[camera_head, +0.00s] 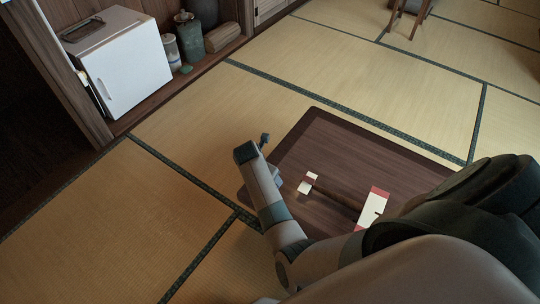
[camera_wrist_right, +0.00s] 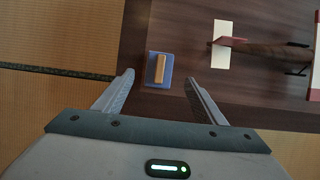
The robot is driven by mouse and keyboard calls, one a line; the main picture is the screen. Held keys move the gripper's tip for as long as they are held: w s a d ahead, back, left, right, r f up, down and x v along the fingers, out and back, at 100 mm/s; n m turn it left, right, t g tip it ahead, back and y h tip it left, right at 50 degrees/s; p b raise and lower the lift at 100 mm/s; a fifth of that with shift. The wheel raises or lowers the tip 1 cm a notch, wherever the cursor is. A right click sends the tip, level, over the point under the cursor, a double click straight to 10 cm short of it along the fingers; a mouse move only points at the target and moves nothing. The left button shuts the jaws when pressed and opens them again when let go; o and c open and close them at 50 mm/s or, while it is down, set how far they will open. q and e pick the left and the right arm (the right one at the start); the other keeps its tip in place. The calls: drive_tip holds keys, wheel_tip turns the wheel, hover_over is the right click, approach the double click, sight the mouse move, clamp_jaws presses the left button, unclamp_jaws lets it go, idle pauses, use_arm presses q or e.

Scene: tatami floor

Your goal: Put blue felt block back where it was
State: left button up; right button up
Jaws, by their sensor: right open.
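The blue felt block (camera_wrist_right: 151,84) lies on the dark wooden table near its edge in the right wrist view, with a tan strip along its top. My right gripper (camera_wrist_right: 158,80) is open and empty; its two fingers are apart and point toward the block, which shows between and just beyond the fingertips. I cannot tell how high the gripper is above it. In the head view my right gripper (camera_head: 263,146) is over the table's left edge. A small bluish shape beside my arm there is partly hidden; I cannot tell whether it is the block or a finger. My left gripper is not in view.
The low table (camera_head: 340,140) also holds a dark rod (camera_head: 338,198) between a small red-and-white piece (camera_head: 308,183) and a larger one (camera_head: 372,206). Tatami surrounds the table. A white cabinet (camera_head: 130,65) and jars (camera_head: 189,38) stand at the upper left. The table's back half is clear.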

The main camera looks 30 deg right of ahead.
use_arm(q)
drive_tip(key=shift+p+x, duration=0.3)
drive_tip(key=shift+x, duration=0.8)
use_arm(e)
drive_tip(key=shift+v, duration=1.95)
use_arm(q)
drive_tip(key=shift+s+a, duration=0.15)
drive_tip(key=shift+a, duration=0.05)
use_arm(e)
drive_tip(key=s+a+m+y, duration=0.2)
drive_tip(key=s+a+m, duration=0.3)
drive_tip(key=s+m, duration=0.5)
drive_tip(key=s+a+m+t+y, duration=0.1)
drive_tip(key=s+a+m, duration=0.4)
drive_tip(key=s, duration=1.5)
drive_tip(key=m+y, duration=0.1)
drive_tip(key=m, duration=0.4)
drive_tip(key=shift+s+a+f+m+y, duration=0.2)
drive_tip(key=shift+s+m+y, duration=0.1)
drive_tip(key=shift+s, duration=0.1)
